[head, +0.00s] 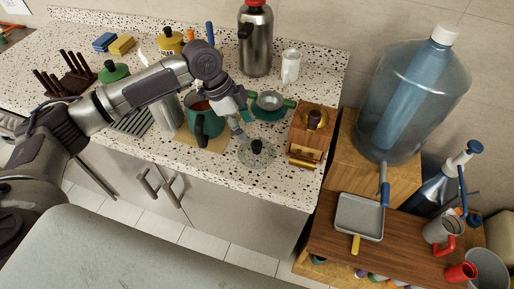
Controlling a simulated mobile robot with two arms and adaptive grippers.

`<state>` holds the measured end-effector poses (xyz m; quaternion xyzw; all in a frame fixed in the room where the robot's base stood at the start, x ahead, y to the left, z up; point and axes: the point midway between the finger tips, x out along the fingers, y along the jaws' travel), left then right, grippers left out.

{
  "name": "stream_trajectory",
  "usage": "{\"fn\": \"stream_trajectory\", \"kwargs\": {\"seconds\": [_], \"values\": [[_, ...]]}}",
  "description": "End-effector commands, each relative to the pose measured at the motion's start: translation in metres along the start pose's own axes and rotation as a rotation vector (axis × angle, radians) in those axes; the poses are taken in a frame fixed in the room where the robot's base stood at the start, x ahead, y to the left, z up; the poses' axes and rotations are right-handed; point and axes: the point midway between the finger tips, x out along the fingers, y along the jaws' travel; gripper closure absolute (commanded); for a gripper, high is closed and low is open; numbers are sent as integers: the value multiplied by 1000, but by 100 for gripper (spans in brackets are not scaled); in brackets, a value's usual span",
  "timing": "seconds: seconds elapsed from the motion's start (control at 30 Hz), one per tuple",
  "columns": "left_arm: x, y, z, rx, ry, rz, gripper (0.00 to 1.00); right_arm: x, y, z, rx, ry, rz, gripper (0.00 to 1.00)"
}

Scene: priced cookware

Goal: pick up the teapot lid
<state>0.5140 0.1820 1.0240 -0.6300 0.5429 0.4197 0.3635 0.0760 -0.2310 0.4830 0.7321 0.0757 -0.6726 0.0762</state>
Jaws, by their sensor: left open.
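A round, see-through lid with a dark knob (257,147) lies on the speckled counter near its front edge; I take it for the teapot lid, but cannot be sure. A dark green pot (208,124) with brown contents stands to its left on a tan mat (217,142). My left gripper (241,124) comes in from the left over the pot. It is open and points down, just above and left of the lid's knob, with nothing visible between its fingers. Whether a fingertip touches the lid cannot be told. My right gripper is not in view.
A steel flask (255,40) and a white shaker (291,66) stand farther back. The counter (215,169) is bare along its front edge.

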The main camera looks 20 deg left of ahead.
Motion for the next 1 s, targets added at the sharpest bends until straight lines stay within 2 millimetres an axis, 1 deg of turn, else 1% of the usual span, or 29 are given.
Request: {"fn": "stream_trajectory", "kwargs": {"seconds": [0.03,0.1,0.17,0.27,0.37,0.43,0.5,0.6,0.7,0.87,0.9,0.97,1.0], "values": [[7,0,0,-2,-1,2,39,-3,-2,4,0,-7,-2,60],[16,0,0,-2,0,2,39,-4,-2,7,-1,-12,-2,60],[20,0,0,0,0,0,39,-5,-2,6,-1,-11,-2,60],[25,0,0,0,0,-1,39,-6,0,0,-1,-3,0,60],[36,2,0,-2,-1,2,39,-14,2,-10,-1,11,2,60],[46,3,-1,-1,-1,2,39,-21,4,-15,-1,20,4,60],[58,4,0,-2,0,2,39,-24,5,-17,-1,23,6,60],[70,3,0,-1,0,0,39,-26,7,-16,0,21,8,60],[75,3,1,0,-1,-1,39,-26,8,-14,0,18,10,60],[76,3,1,0,-1,-2,39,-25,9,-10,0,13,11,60],[76,3,1,0,-1,-2,40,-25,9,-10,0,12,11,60],[76,3,1,0,-1,-2,50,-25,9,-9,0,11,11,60],[76,3,1,0,-1,-2,57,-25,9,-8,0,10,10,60]]}}
